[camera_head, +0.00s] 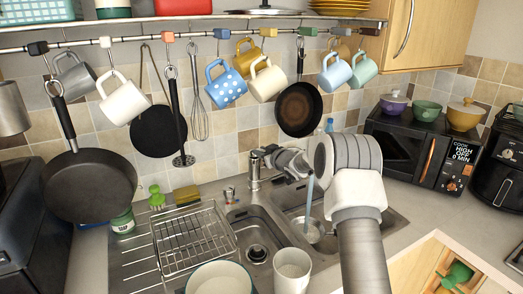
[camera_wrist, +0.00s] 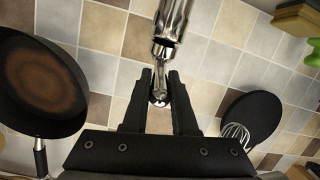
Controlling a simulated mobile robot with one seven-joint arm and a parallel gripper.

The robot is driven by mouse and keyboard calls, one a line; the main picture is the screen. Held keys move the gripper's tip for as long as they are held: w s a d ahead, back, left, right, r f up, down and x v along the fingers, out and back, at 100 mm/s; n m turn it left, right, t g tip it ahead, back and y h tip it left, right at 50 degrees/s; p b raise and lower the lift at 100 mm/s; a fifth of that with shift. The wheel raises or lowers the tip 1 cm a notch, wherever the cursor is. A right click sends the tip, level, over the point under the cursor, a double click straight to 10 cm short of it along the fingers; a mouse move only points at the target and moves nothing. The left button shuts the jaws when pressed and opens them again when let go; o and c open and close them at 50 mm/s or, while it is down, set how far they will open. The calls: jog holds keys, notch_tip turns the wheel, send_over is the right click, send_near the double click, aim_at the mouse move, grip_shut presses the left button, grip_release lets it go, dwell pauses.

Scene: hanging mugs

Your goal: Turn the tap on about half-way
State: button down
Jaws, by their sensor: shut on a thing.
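The chrome tap (camera_head: 254,172) stands behind the sink, left of my gripper in the head view. In the wrist view the tap (camera_wrist: 170,25) comes down from the top, and its thin lever (camera_wrist: 159,82) lies between my two black fingers. My gripper (camera_wrist: 158,98) is shut on this lever; it also shows in the head view (camera_head: 268,153) at the top of the tap. A pale blue upright streak (camera_head: 309,192) shows below my wrist over the right basin. I cannot tell for sure whether it is water. My arm hides the spout.
A steel sink (camera_head: 257,230) with a dish rack (camera_head: 193,240) lies below. Mugs, pans (camera_head: 298,110) and a whisk (camera_head: 197,90) hang from the rail above. A white cup (camera_head: 292,271) stands in front. A microwave (camera_head: 420,150) is at right.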

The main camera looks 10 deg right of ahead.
jog(key=c, duration=0.7)
grip_release()
jog(key=b+v, duration=0.1)
jog(key=v, duration=1.6)
jog(key=shift+s+b, duration=0.2)
jog(key=shift+b, duration=0.2)
